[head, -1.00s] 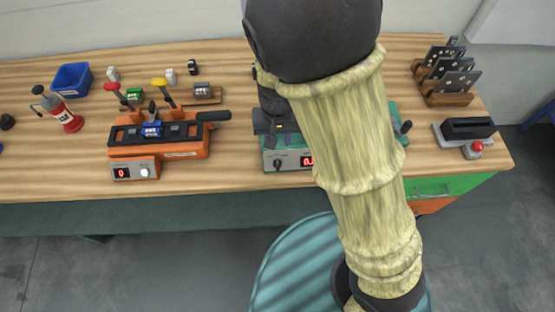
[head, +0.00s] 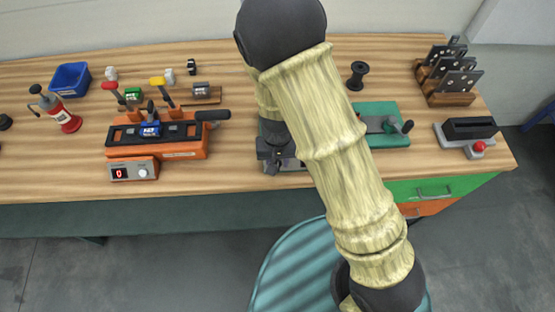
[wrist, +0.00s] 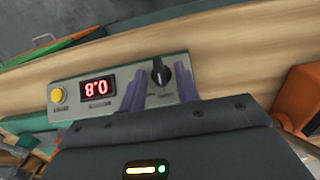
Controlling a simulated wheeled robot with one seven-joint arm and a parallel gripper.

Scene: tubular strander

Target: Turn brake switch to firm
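The brake switch (wrist: 157,75) is a black rotary knob with a pale pointer line on the grey front panel (wrist: 121,92) of the green machine (head: 405,135). Its setting labels are too small to read. In the wrist view, my gripper (wrist: 161,70) is open, with one purple finger to the left of the knob and one to the right. I cannot tell whether either finger touches it. In the head view my gripper (head: 273,163) is in front of the panel and hides the knob.
The panel also has a red display (wrist: 97,87) and a yellow button (wrist: 58,95). An orange machine (head: 180,150) stands to the left on the bench. A black spool (head: 357,75), a plate rack (head: 448,85) and a red-button box (head: 477,147) are at the right.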

